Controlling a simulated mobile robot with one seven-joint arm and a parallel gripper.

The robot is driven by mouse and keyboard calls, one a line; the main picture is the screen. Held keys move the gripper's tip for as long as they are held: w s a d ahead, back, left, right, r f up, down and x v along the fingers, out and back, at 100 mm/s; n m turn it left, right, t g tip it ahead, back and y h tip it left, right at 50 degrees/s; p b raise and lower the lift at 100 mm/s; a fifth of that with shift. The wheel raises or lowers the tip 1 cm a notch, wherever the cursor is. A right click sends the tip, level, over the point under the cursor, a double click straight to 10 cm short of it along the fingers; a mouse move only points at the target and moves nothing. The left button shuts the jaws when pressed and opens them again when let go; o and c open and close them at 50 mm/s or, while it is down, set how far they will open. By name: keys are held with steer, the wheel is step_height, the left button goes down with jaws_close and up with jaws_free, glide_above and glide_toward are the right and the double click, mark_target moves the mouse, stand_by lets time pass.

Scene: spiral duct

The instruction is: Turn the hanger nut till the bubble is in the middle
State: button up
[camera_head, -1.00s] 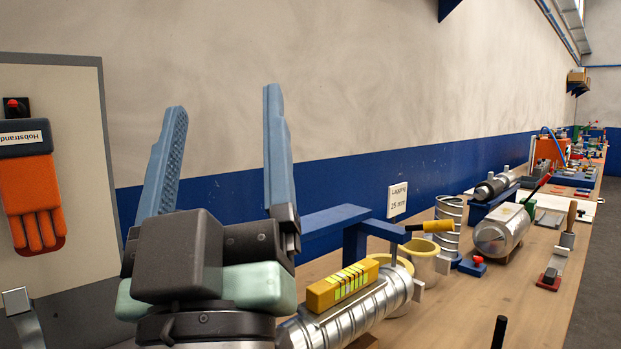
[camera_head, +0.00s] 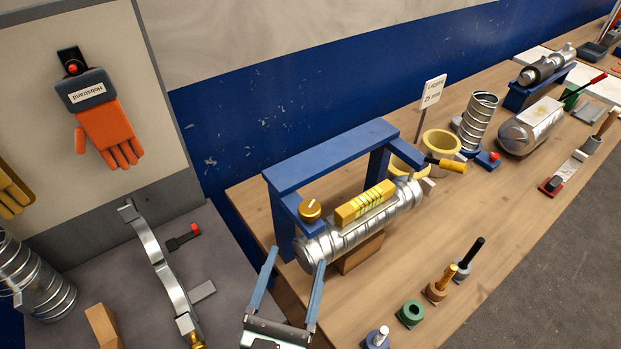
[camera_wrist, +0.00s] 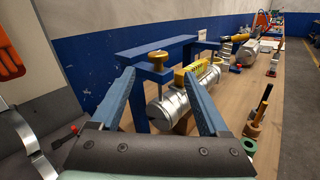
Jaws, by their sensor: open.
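The hanger nut (camera_head: 310,208) is a round brass knob with a pale line on its top, at the near left end of the blue hanger frame (camera_head: 330,150). It also shows between my fingers in the wrist view (camera_wrist: 158,60). A yellow level (camera_head: 365,204) lies along the top of the silver spiral duct (camera_head: 345,240). Its vial shows greenish-yellow with dark marks; the bubble is too small to make out. My gripper (camera_head: 294,262) is open and empty, short of the duct's near end and apart from the nut.
A wooden block (camera_head: 360,254) sits under the duct. A second handle, yellow with a black end (camera_head: 445,164), is at the frame's far end. Several upright tools, including a green ring (camera_head: 410,314), stand along the front edge. A curved metal strap (camera_head: 152,255) lies on the grey surface at left.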

mark_target(312, 220)
steer(key=w+p, duration=0.1)
steer(key=w, duration=0.3)
steer(key=w+d+n+p, duration=0.1)
steer(key=w, duration=0.2)
steer(key=w+d+n+p, duration=0.1)
steer(key=w, duration=0.3)
steer(key=shift+w+d+f+p, duration=0.1)
steer(key=shift+w+f+p, duration=0.2)
steer(key=shift+p, duration=0.1)
jaws_close()
steer(key=shift+n+y+p, duration=0.25)
steer(key=shift+n+y, duration=0.75)
steer(key=shift+y, duration=0.65)
steer(key=shift+n+y+p, duration=0.2)
steer(key=shift+n+y, duration=0.8)
steer(key=shift+y, duration=0.65)
